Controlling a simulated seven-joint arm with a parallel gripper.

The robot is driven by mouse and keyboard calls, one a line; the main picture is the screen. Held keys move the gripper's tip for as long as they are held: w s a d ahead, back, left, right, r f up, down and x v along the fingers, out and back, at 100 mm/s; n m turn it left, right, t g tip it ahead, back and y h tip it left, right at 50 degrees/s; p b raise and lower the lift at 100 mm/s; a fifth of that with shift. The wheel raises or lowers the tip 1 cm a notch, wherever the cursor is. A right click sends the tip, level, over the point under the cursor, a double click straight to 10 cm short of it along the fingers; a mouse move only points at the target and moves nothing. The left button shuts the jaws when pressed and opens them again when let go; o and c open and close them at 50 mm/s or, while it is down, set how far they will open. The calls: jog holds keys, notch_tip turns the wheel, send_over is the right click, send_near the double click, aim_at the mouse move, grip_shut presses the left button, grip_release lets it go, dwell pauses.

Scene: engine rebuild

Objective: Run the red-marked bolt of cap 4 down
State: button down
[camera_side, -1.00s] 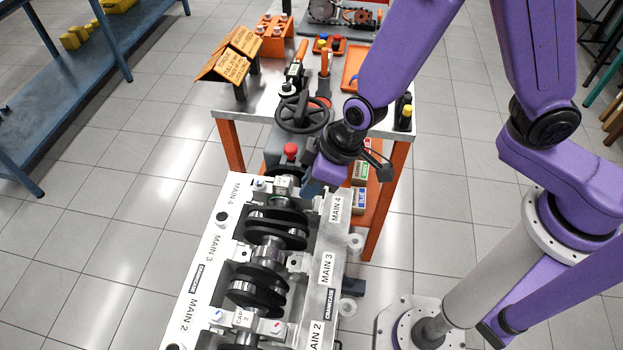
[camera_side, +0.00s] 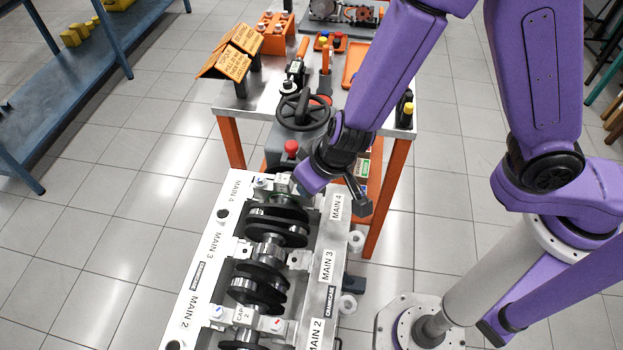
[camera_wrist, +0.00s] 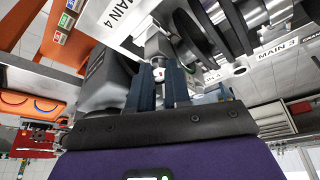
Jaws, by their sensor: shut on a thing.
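The crankcase (camera_side: 207,250) holds the crankshaft (camera_side: 272,250), with cap 4 (camera_side: 282,184) at the far end beside the MAIN 4 label. My gripper (camera_side: 305,187) is low at the right side of cap 4. In the wrist view, my gripper (camera_wrist: 160,88) has its dark blue fingers closed around the red-marked bolt (camera_wrist: 158,73). The bolt's white head with a red mark shows between the fingertips. Its shank, and how far it is seated, are hidden. A blue-marked bolt (camera_side: 260,182) stands on the left side of cap 4.
Behind the crankcase are a red knob (camera_side: 291,147) and a black handwheel (camera_side: 303,112). The workbench (camera_side: 240,102) carries tools and orange trays. Cap 2 (camera_side: 243,315) with its bolts is nearer the camera. The floor left of the crankcase is clear.

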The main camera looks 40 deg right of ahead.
jog(key=m, duration=0.2)
jog(key=m+h, duration=0.1)
jog(key=m, duration=0.1)
jog(key=m+h, duration=0.1)
jog(key=m, duration=0.1)
jog(key=shift+w+a+r, duration=0.1)
jog(key=shift+w+a, duration=0.05)
jog(key=shift+a, duration=0.2)
jog(key=m+h, duration=0.1)
jog(key=m, duration=0.1)
jog(key=m+g, duration=0.1)
jog(key=m, duration=0.1)
jog(key=shift+w+a+m+h, duration=0.1)
jog(key=shift+a+m+h, duration=0.05)
jog(key=shift+m+h, duration=0.25)
jog(key=c, duration=1.3)
grip_release()
jog(key=shift+c, duration=0.2)
jog(key=v, duration=1.7)
jog(key=shift+r, duration=0.25)
jog(key=shift+w+a, duration=0.1)
jog(key=shift+w, duration=0.1)
